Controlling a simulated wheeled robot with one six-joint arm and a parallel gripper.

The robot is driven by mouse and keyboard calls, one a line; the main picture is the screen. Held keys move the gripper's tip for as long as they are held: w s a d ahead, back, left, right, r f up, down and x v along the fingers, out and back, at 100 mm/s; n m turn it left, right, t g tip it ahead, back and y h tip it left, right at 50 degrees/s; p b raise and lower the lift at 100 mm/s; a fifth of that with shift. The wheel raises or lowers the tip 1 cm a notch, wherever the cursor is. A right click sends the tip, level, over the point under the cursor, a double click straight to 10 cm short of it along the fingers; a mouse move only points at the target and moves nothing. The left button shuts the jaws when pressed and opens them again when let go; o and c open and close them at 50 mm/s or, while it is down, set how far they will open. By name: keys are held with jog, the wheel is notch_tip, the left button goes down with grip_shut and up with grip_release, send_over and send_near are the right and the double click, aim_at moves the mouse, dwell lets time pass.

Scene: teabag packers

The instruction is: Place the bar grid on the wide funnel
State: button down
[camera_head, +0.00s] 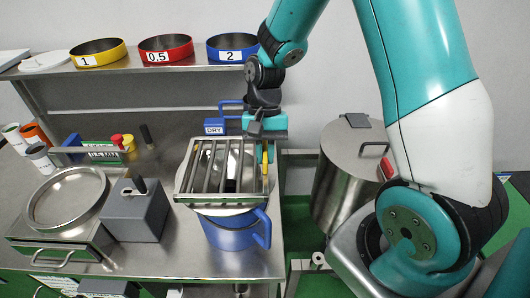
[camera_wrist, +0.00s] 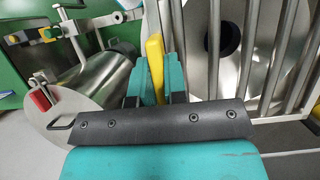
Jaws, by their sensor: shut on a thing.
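The bar grid (camera_head: 205,165) is a steel frame with several parallel bars and a yellow handle (camera_wrist: 154,58) on its right side. My gripper (camera_head: 265,148) is shut on this yellow handle, and its teal fingers (camera_wrist: 157,80) show on either side of it in the wrist view. The grid lies over the wide funnel (camera_head: 228,209), a pale wide-rimmed funnel whose dark opening shows through the bars in the wrist view. The funnel sits on top of a blue jug (camera_head: 230,236). I cannot tell whether the grid touches the funnel rim.
A grey block (camera_head: 134,215) and a round steel pan (camera_head: 65,200) stand left on the steel table. A blue container labelled DRY (camera_head: 215,126) is behind the grid. A steel drum (camera_head: 345,175) stands right. Yellow, red and blue rings (camera_head: 165,55) line the shelf.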

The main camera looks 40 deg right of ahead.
jog(key=shift+f+b, duration=0.3)
jog(key=shift+f, duration=0.25)
jog(key=c, duration=1.1)
grip_release()
jog(key=v, duration=1.7)
jog(key=shift+r+b, duration=0.25)
jog(key=shift+b, duration=0.15)
